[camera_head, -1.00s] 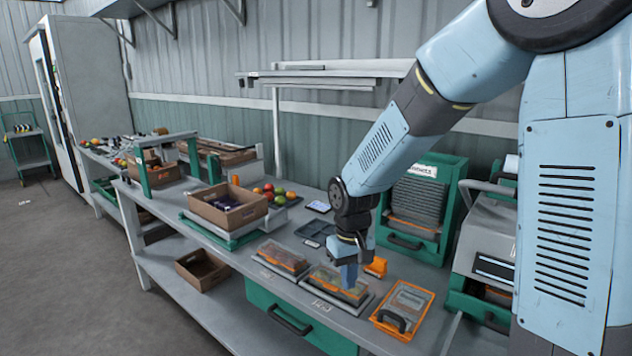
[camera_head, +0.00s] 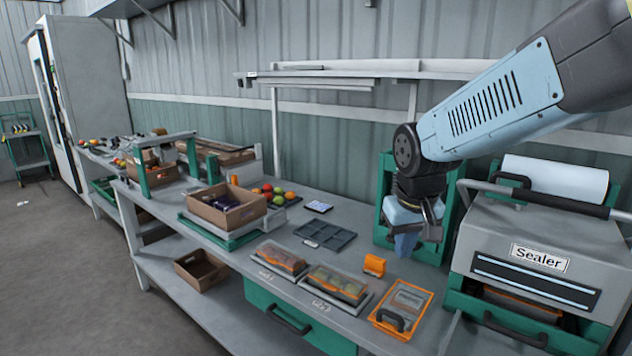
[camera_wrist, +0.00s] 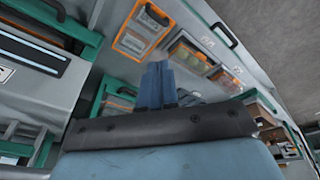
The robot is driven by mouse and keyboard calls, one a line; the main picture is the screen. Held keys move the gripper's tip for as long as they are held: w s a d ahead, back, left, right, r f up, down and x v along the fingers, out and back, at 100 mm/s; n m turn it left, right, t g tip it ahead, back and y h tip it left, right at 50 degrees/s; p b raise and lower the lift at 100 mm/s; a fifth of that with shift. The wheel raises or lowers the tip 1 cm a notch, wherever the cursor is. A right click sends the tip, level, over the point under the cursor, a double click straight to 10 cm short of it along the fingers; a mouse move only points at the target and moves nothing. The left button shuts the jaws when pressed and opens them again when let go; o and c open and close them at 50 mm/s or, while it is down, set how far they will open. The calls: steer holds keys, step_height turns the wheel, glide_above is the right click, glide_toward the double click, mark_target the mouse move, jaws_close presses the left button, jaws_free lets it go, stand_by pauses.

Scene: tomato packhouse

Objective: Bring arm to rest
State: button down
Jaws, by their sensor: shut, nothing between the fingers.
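My gripper (camera_head: 405,245) hangs at the right of the bench in the head view, pointing down with its fingers shut and empty. It is raised above the bench top, in front of the green rack (camera_head: 385,190), which it and my arm partly hide. In the wrist view my gripper's shut blue fingers (camera_wrist: 157,85) point toward the bench, with nothing between them.
The sealer (camera_head: 530,262) stands close to the right of my gripper. On the bench lie an orange-framed case (camera_head: 402,309), a small orange block (camera_head: 374,265), two clear-lidded trays (camera_head: 338,284), a grey divided tray (camera_head: 325,236) and a cardboard box (camera_head: 228,206). A shelf (camera_head: 330,76) runs along the wall.

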steer(key=s+d+r+m+t, duration=0.2)
steer(key=s+d+r, duration=0.4)
steer(key=s, duration=0.4)
steer(key=shift+s+d+r+t, duration=0.3)
steer(key=shift+s+d+t, duration=0.05)
steer(key=shift+d+t, duration=0.05)
steer(key=c, duration=1.8)
jaws_free()
